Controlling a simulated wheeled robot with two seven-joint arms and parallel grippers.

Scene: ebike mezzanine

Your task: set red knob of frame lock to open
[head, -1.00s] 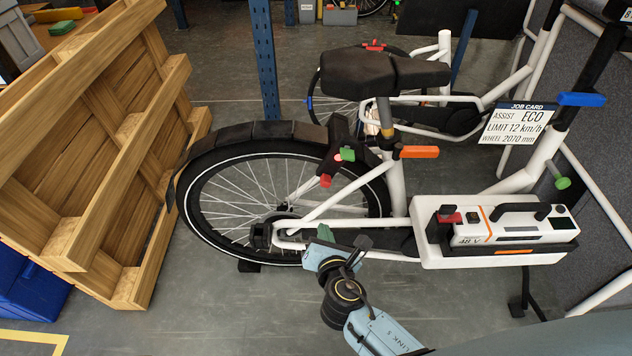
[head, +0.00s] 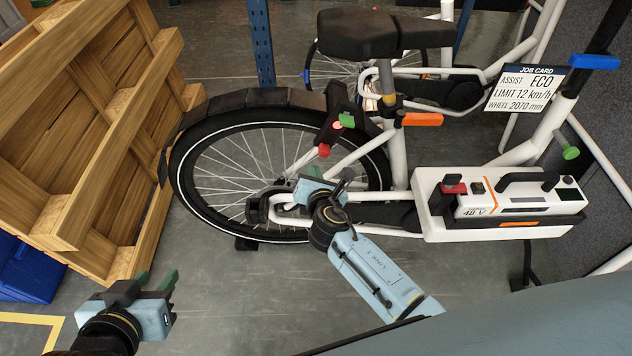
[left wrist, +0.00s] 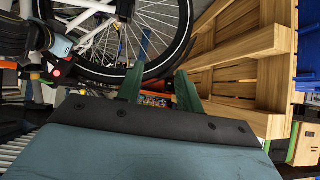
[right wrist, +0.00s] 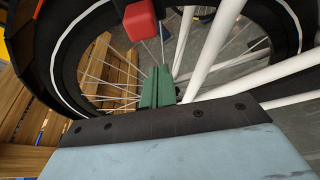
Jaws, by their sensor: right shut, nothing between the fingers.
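The black frame lock (head: 333,112) sits over the top of the bike's rear wheel. Its red knob (head: 324,150) hangs at its lower end, with a green piece (head: 347,121) above. My right gripper (head: 346,177) is shut and empty, just below the lock in the head view. In the right wrist view its green fingers (right wrist: 157,86) are together, with the red knob (right wrist: 141,20) beyond their tips, a gap apart. My left gripper (head: 158,280) is at the lower left, away from the bike; its fingers (left wrist: 160,88) stand apart, empty.
A wooden pallet (head: 85,150) leans left of the wheel. The white bike frame (head: 397,160) and the battery (head: 515,197) lie right of the lock. A job card (head: 525,90) hangs at the upper right. A blue bin (head: 25,275) stands lower left. Floor between the grippers is clear.

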